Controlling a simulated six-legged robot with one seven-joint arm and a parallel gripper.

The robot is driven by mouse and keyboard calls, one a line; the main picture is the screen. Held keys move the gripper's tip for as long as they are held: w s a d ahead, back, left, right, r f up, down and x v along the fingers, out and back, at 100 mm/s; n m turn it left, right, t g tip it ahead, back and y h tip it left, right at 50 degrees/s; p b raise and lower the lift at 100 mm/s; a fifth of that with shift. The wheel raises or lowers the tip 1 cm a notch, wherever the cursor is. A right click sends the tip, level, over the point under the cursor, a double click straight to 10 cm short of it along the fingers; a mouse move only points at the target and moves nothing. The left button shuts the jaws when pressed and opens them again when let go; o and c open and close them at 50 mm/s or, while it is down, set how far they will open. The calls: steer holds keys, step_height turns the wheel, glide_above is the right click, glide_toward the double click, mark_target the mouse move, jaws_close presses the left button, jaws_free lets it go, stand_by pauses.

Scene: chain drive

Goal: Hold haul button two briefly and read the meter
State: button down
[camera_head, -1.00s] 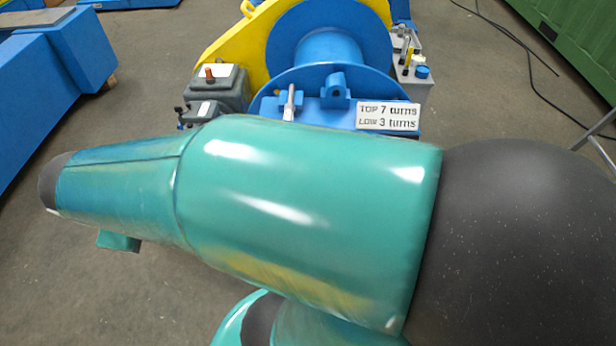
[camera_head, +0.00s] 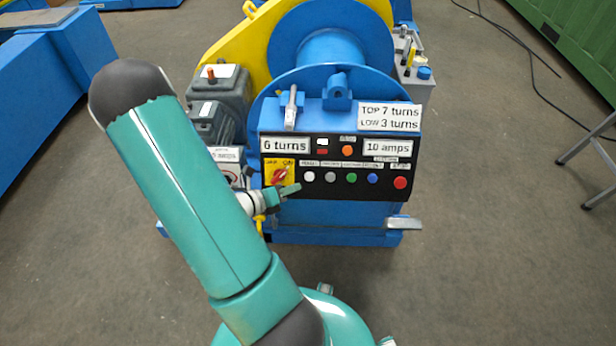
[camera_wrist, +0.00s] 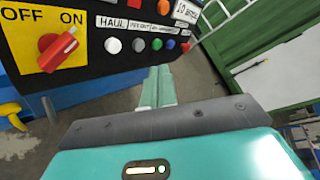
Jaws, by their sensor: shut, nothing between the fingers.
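The blue winch's black control panel (camera_head: 335,192) has a row of buttons: white (camera_head: 309,176), grey (camera_head: 331,177), green (camera_head: 351,178), blue (camera_head: 373,178) and red (camera_head: 400,183). In the wrist view a HAUL label (camera_wrist: 112,23) is above the white button (camera_wrist: 113,45); the other labels are too small to read surely. I cannot tell which button is number two, and no meter shows clearly.
A yellow OFF/ON switch (camera_head: 280,174) with a red knob is left of the buttons, close to my gripper. An orange lamp (camera_head: 347,151) is above the row. A grey motor (camera_head: 222,88) and a metal pedal (camera_head: 403,224) flank the panel.

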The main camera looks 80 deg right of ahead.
mark_target(309, 177)
steer(key=s+f+n, duration=0.1)
steer(key=s+d+f+n, duration=0.1)
steer(key=f, duration=0.1)
steer(key=s+f+n, duration=0.1)
steer(key=n, duration=0.1)
steer(key=shift+s+d+f+h, duration=0.15)
steer(key=shift+d+h, duration=0.15)
steer(key=shift+h, duration=0.1)
steer(key=shift+d, duration=0.1)
steer(key=shift+w+d+f, duration=0.3)
steer(key=shift+d+f, duration=0.35)
steer(key=shift+d, duration=0.6)
steer(key=shift+w+d+f, duration=0.3)
steer(key=shift+d+f, duration=0.35)
steer(key=shift+d, duration=0.6)
steer(key=shift+w+d+f, duration=0.3)
steer(key=shift+d+f, duration=0.35)
steer(key=shift+d, duration=0.6)
steer(key=shift+d, duration=0.1)
steer(key=shift+w+d+f, duration=0.1)
steer(key=shift+d+f, duration=0.05)
steer(key=shift+d, duration=0.1)
